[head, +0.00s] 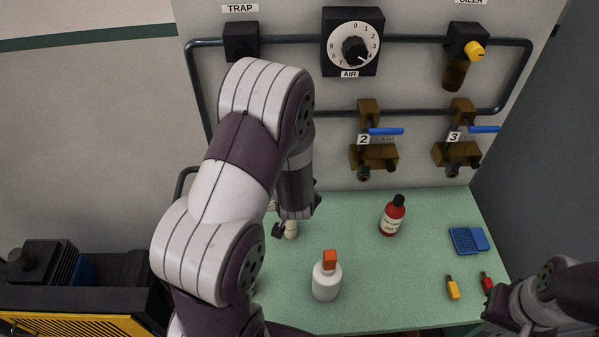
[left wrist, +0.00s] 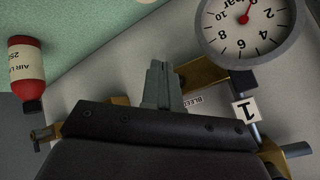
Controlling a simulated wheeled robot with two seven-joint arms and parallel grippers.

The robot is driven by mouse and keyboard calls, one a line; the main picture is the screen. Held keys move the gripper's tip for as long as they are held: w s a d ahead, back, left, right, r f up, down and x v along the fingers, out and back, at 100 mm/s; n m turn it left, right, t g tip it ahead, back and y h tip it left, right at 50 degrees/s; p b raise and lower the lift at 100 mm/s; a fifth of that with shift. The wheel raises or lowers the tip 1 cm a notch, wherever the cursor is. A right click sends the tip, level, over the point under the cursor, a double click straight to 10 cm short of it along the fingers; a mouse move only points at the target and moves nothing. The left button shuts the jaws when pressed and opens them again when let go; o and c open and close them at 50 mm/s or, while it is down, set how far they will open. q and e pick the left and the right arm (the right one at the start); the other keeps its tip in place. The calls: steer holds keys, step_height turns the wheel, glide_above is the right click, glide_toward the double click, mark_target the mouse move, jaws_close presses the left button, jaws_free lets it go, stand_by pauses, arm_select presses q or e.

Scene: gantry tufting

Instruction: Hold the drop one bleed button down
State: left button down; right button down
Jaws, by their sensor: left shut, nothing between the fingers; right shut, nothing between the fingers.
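Drop one is hidden behind my left arm in the head view. In the left wrist view its brass valve body (left wrist: 208,75) shows, with a plate numbered 1 (left wrist: 243,110), a round gauge (left wrist: 250,28) and a BLEED label (left wrist: 193,101). The shut, empty fingers of my left gripper (left wrist: 158,85) point at the end of the brass body, beside the label. The bleed button itself is not distinct, and I cannot tell whether the fingertips touch or press it. My right gripper (head: 494,322) is shut at the lower right of the head view, largely cut off.
Drops two (head: 368,150) and three (head: 458,150) have blue levers. The AIR dial (head: 352,45) is above. A red bottle (head: 392,216), an orange-capped white bottle (head: 326,280) and a blue case (head: 468,240) stand on the green bench (head: 420,280). My left arm covers the bench's left side.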

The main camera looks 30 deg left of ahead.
arm_select(q)
steer(key=s+d, duration=0.2)
steer(key=s, duration=0.1)
stand_by(0.6)
steer(key=s+d+f+n+g+h, duration=0.2)
steer(key=s+d+f+g, duration=0.1)
steer(key=s+d, duration=0.15)
steer(key=s+d+r+g+h+b, duration=0.1)
steer(key=s+d+r+g+b, duration=0.1)
steer(key=s+r, duration=0.4)
steer(key=shift+s+d+r+g+h+b, duration=0.35)
steer(key=shift+s+g+b, duration=0.35)
steer(key=shift+b, duration=0.4)
